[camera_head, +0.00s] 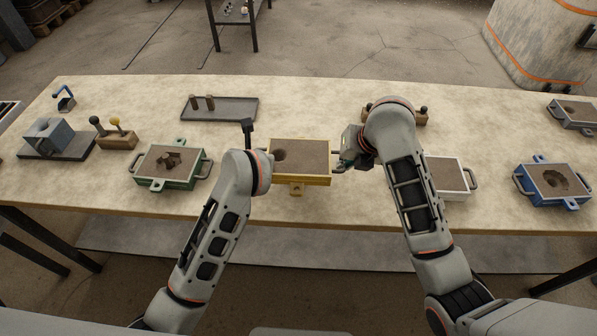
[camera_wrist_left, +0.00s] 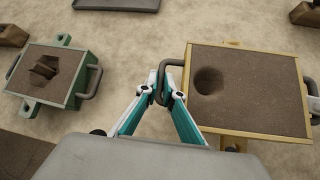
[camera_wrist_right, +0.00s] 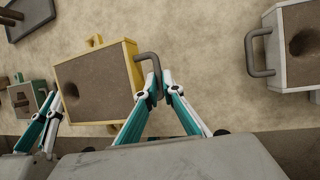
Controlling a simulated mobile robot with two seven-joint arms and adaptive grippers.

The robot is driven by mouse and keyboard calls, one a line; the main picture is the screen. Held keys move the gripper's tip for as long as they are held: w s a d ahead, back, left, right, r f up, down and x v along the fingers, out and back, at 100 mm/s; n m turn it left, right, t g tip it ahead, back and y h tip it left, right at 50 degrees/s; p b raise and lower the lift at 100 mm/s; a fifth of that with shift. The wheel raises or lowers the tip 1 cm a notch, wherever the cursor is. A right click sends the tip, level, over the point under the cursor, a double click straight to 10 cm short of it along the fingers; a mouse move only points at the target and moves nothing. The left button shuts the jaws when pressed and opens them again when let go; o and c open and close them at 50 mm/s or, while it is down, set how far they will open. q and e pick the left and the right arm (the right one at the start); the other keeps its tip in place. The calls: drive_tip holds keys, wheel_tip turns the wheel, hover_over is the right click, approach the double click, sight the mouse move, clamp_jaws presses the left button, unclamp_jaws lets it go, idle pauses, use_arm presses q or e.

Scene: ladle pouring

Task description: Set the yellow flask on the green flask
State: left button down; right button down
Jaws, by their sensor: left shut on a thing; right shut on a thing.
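The yellow flask (camera_head: 315,180) is a yellow frame filled with brown sand, with a round hollow near its left side. It is level at mid-table; I cannot tell whether it touches the tabletop. My left gripper (camera_wrist_left: 165,88) is shut on its left handle; in the head view my arm mostly hides this grip. My right gripper (camera_head: 345,164) is shut on its right handle, and this grip also shows in the right wrist view (camera_wrist_right: 158,82). The green flask (camera_head: 181,186) sits on the table to the left, apart from the yellow one, with an angular cavity in its sand.
A white flask (camera_head: 464,195) and a blue flask (camera_head: 565,202) stand to the right. A dark tray (camera_head: 235,112) with two brown pegs lies behind. A wooden block (camera_head: 118,141) with knobs stands behind left of the green flask. Bare tabletop lies between the green and yellow flasks.

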use_arm(q)
drive_tip(key=shift+r, duration=0.25)
use_arm(e)
drive_tip(key=shift+r, duration=0.2)
